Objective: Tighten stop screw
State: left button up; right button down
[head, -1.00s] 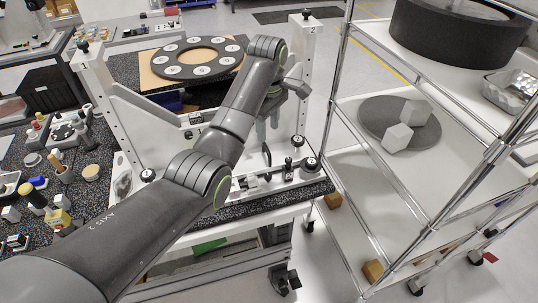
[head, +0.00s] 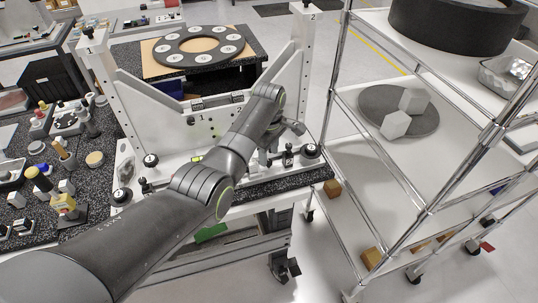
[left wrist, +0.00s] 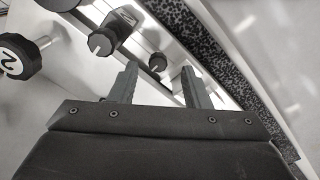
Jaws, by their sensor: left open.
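The white mirror fixture (head: 215,128) stands on a dark speckled slab (head: 290,182), with black knobs along its front. My left gripper (head: 264,156) points down over the front right of the fixture, partly hidden by my arm. In the left wrist view my left gripper (left wrist: 158,76) is open, with nothing between its fingers. A small dark knob (left wrist: 157,62) shows beyond the gap between the fingertips, apart from them. A larger black knob with a white line (left wrist: 104,42) is at upper left, and a knob marked 2 (left wrist: 16,56) is farther left. I cannot tell which one is the stop screw.
A wire-frame shelf cart (head: 375,180) stands close on the right, with white blocks on a grey disc (head: 385,108). A ring plate (head: 197,47) lies behind the fixture. A speckled bench (head: 75,160) with small tools is at left.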

aim_at(269, 165)
pick_arm(q)
jog(key=shift+w+f, duration=0.2)
jog(key=shift+f, duration=1.15)
grip_shut()
